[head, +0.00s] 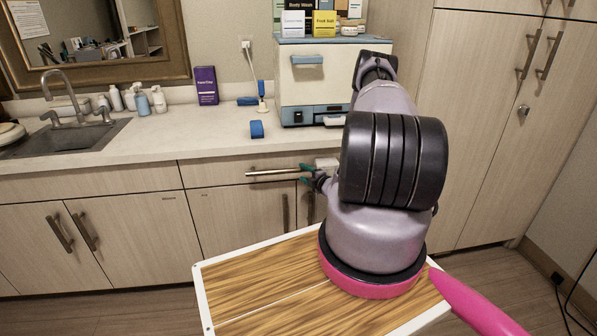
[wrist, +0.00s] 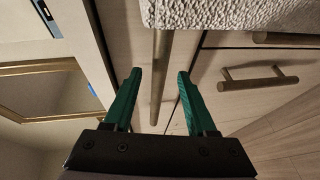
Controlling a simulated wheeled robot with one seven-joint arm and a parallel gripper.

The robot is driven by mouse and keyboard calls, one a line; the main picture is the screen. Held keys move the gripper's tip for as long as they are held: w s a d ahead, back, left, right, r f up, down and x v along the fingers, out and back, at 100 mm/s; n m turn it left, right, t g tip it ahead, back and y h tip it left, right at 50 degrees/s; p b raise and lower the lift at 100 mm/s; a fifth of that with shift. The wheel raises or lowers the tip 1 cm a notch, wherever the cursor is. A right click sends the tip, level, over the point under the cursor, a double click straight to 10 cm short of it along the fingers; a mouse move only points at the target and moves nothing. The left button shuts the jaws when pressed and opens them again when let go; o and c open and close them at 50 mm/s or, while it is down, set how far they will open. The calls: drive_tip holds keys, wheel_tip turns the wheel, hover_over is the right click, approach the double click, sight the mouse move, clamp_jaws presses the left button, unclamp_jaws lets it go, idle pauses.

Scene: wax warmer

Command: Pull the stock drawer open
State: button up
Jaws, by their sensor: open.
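The stock drawer is likely the wide wooden drawer (head: 215,174) under the counter, its front looking flush with the cabinet. Its long brass bar handle (head: 268,173) runs level across the front. My gripper (head: 308,173) is at the right part of this handle, partly hidden by my arm. In the wrist view the handle (wrist: 160,95) runs between the two green fingers of my gripper (wrist: 160,74). The fingers are open, with a gap on each side of the bar. The drawer's right end is hidden behind my arm.
The counter (head: 150,142) above holds a white cabinet unit (head: 308,85), a blue roll (head: 257,129) and a purple box (head: 206,86). Cabinet doors with bar handles (head: 60,234) lie below. A grey speckled block (wrist: 230,12) sits close in the wrist view.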

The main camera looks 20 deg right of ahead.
sight(300, 171)
drive_tip(key=shift+x, duration=2.25)
clamp_jaws()
